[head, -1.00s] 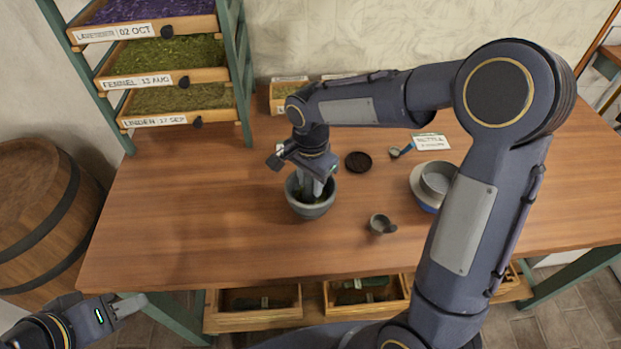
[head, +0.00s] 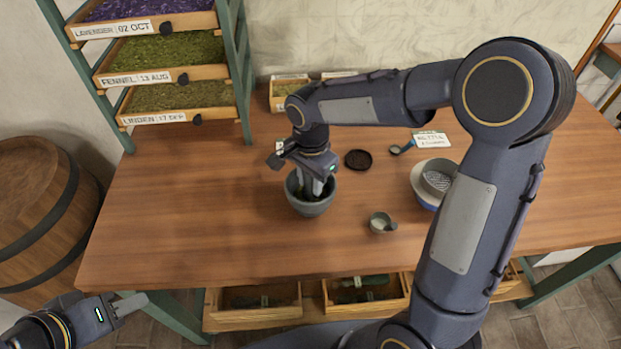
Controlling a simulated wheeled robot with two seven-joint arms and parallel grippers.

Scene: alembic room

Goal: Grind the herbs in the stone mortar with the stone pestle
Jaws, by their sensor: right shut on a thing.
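The stone mortar (head: 311,208) is a grey bowl standing upright on the wooden table, left of centre. My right gripper (head: 318,183) points down into its mouth from above and is shut on the stone pestle, of which little can be made out between the fingers. The pestle's lower end is hidden inside the mortar. Dark green herbs show faintly at the mortar's rim; most of the inside is hidden by the gripper. My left gripper (head: 138,303) is low at the left, off the table's front edge, away from the mortar; its fingers look close together.
A small grey cup (head: 380,223) stands right of the mortar. A dark round lid (head: 358,159), a scoop (head: 402,148), a label card (head: 431,140) and a bowl (head: 424,190) lie further right. A drying rack with herb trays (head: 163,69) stands at the back left. The table's front left (head: 200,250) is clear.

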